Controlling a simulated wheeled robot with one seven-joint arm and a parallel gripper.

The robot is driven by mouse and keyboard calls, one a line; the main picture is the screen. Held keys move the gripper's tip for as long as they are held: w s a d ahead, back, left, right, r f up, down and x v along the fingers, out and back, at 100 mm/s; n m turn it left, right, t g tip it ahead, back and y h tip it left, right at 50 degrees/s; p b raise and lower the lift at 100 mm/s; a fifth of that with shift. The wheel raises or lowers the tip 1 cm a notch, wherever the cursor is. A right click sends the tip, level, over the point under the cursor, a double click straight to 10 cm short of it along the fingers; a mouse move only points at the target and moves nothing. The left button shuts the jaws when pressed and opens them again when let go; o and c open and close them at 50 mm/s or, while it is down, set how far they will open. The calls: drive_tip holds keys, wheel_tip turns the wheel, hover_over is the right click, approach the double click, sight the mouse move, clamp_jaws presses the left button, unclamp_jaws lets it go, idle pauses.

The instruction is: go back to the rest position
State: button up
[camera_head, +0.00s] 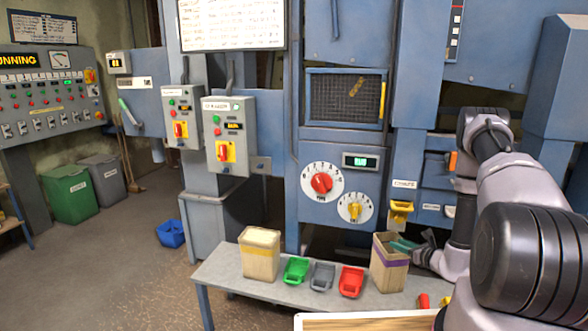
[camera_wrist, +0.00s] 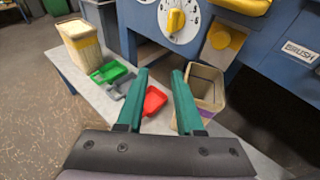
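My gripper (camera_wrist: 160,98) shows in the wrist view with its two green fingers apart and nothing between them. It is above the grey bench (camera_head: 229,284), over the red scoop (camera_wrist: 154,101) and beside the wooden bin with a purple band (camera_wrist: 207,86). In the head view my arm reaches in from the right, and the gripper (camera_head: 405,245) is at the right side of the banded bin (camera_head: 388,263), partly hidden by my wrist. I cannot tell from the frames whether a finger touches the bin.
On the bench stand a filled wooden bin (camera_head: 259,255), a green scoop (camera_head: 296,270), a grey scoop (camera_head: 322,276) and the red scoop. The blue machine with red dial (camera_head: 321,183) and yellow dial (camera_head: 355,208) rises behind. A blue tub (camera_head: 171,233) sits on the open floor at left.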

drive_tip(key=w+a+r+n+g+y, duration=0.1)
drive_tip(key=a+r+n+y, duration=0.25)
drive_tip(key=r, duration=0.45)
drive_tip(key=w+a+r+n+g+y, duration=0.1)
drive_tip(key=a+r+n+g+y, duration=0.15)
drive_tip(key=a+r, duration=0.45)
drive_tip(key=s+a+r+n+g, duration=0.35)
drive_tip(key=s+r+n, duration=0.25)
drive_tip(key=r, duration=0.5)
drive_tip(key=s+a+r+n+g, duration=0.3)
drive_tip(key=s+a+r+n, duration=0.2)
drive_tip(key=r, duration=0.6)
drive_tip(key=s+d+r+n+t+h, duration=0.1)
drive_tip(key=s+d+r+n+h, duration=0.2)
drive_tip(key=s+r, duration=0.4)
drive_tip(key=s+d+r+n+t+h, duration=0.2)
drive_tip(key=s+r+n+h, duration=0.4)
drive_tip(key=s, duration=0.8)
drive_tip(key=shift+d+r+n+h, duration=0.3)
drive_tip(key=shift+d+r+n, duration=0.3)
drive_tip(key=shift+r, duration=0.1)
